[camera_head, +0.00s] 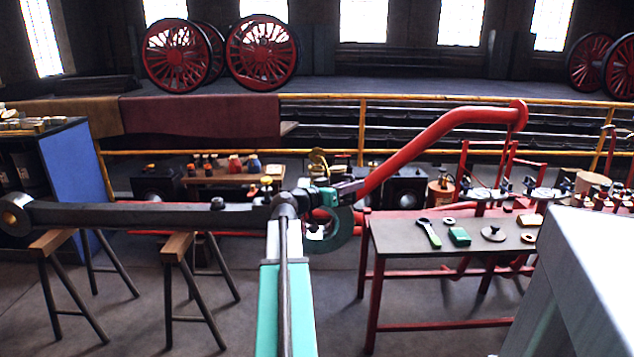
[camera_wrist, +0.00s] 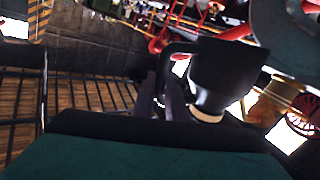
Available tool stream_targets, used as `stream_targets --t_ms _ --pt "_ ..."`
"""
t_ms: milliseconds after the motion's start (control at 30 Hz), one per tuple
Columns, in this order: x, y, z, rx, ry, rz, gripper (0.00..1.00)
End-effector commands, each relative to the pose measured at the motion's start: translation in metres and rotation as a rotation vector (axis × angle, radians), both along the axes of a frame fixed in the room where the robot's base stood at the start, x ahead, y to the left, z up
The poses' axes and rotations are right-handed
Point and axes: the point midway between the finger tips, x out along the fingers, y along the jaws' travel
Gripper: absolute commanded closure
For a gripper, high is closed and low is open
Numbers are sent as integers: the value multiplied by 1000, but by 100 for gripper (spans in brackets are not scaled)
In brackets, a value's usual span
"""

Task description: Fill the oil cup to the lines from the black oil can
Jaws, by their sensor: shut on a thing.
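In the wrist view a black can (camera_wrist: 228,72) with a looped handle fills the upper middle, tilted against the picture. The grey fingers of my gripper (camera_wrist: 168,98) are shut on its handle side. In the head view my gripper (camera_head: 328,197) is at the end of my teal arm, just right of the rod's end; the can is hard to make out there against the dark background. A small brass and pale fitting (camera_head: 267,184) stands on top of the long dark rod (camera_head: 140,213), possibly the oil cup. Its lines and oil level are too small to see.
The rod rests on trestles with wooden tops (camera_head: 178,246). A red-legged bench (camera_head: 395,236) at right holds a spanner, a green box and small parts. A low table (camera_head: 225,178) with bottles stands behind. A yellow railing crosses the back.

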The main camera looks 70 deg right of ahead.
Motion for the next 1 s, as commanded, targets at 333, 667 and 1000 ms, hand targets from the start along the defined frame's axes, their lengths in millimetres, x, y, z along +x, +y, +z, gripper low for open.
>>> stream_targets --t_ms 333,667,1000 --pt "2 -2 -12 -49 -50 1 100" --pt "4 -3 -21 -92 -96 0 100" --pt "5 -5 -31 -135 -145 -1 100"
